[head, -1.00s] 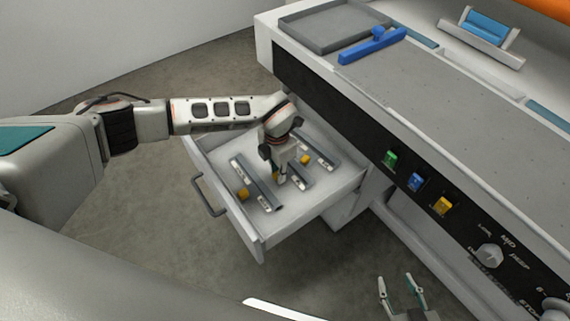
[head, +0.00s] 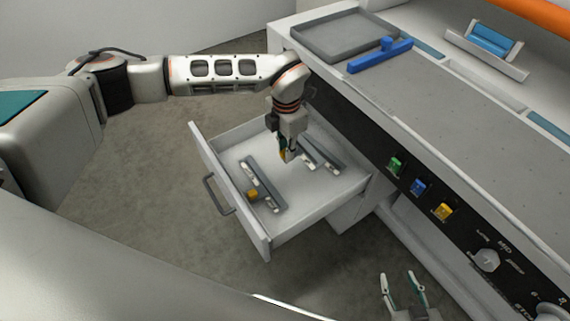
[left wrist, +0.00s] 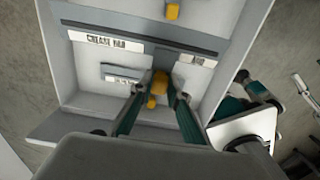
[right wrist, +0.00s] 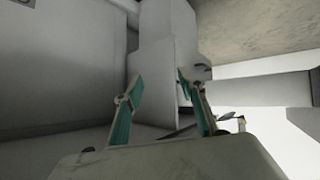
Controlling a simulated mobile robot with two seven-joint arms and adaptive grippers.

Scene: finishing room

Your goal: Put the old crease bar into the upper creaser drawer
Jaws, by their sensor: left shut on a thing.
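The creaser drawer (head: 266,240) is pulled open below the machine; I see only this one open. My left gripper (head: 289,158) points down over its inside, shut on a small yellow piece (head: 283,155). In the left wrist view yellow (left wrist: 160,82) shows between the fingertips, with more yellow just below it. I cannot tell whether it belongs to a crease bar. A long grey bar (head: 264,184) with white labels lies in the drawer towards its front. Shorter grey bars (head: 324,155) lie beyond the gripper. My right gripper (head: 400,280) is open and empty in front of the machine.
A yellow block (head: 252,193) lies by the long bar. On the machine top are a grey tray (head: 345,32), a blue bar with a knob (head: 380,57) and a blue piece in a holder (head: 490,42). Coloured buttons (head: 418,187) line the dark front panel. Floor left of the drawer is clear.

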